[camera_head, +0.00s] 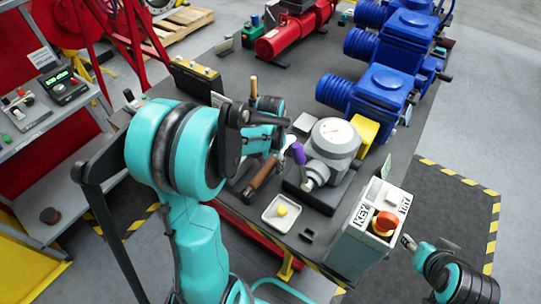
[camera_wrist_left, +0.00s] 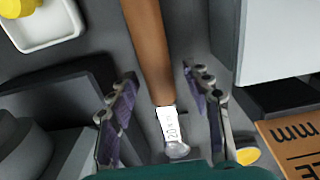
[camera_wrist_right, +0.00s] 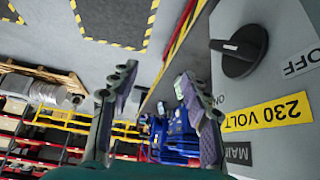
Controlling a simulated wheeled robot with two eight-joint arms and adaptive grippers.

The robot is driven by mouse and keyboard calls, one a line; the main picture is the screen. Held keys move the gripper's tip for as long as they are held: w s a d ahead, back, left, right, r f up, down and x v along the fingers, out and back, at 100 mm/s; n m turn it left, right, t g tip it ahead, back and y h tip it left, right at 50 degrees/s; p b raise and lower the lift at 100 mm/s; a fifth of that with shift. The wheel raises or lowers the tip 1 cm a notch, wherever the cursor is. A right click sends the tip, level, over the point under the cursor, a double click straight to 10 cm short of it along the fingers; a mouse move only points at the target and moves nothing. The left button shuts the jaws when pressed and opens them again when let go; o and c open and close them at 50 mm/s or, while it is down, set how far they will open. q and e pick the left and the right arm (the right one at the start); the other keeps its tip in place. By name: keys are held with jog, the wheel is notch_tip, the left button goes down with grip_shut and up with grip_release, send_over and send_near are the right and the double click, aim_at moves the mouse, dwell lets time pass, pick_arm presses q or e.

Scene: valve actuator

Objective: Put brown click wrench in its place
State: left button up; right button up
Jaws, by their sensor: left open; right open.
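The brown click wrench (camera_head: 262,174) lies on the dark table beside a small white tray. In the left wrist view its brown handle (camera_wrist_left: 148,45) runs up from a white label and a round metal head (camera_wrist_left: 177,149). My left gripper (camera_head: 276,155) is open, and its purple-padded fingers (camera_wrist_left: 163,100) stand on either side of the head end. Contact cannot be told. My arm hides part of the wrench in the head view. My right gripper (camera_head: 407,240) is open and empty beside the control box; its fingers (camera_wrist_right: 158,95) show in the right wrist view.
The white tray (camera_head: 269,221) holds a yellow object. A grey gauge unit (camera_head: 334,140) stands right of the wrench. The control box (camera_head: 352,240) with a red knob is at the table's front right. Blue valve actuators (camera_head: 385,85) stand behind. Floor right of the table is clear.

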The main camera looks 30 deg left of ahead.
aim_at(270, 163)
pick_arm(q)
notch_tip(270, 163, up, 11)
jog(key=shift+s+r, duration=0.15)
jog(key=shift+r, duration=0.05)
jog(key=shift+f, duration=0.1)
dwell(0.5)
